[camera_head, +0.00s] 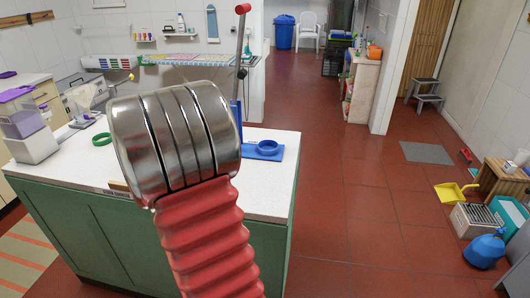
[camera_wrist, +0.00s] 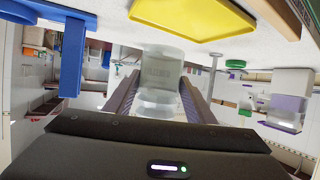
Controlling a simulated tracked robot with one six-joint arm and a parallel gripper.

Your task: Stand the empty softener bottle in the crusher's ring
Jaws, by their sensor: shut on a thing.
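The blue crusher (camera_head: 262,154) stands at the right end of the white counter, with its blue ring (camera_head: 267,146) on the base and a long lever with a red knob (camera_head: 243,8). My arm hides part of it in the head view. In the wrist view, which is upside down, a blue part of it (camera_wrist: 72,55) shows at the upper left. My gripper (camera_wrist: 160,90) is shut on a pale, see-through bottle (camera_wrist: 162,68) between its dark jaws. The bottle is apart from the ring. My gripper and the bottle are hidden behind my arm in the head view.
The white counter (camera_head: 268,200) also holds a green ring (camera_head: 102,139) and a purple-and-white dispenser (camera_head: 30,130) at left. A yellow tray (camera_wrist: 195,17) shows in the wrist view.

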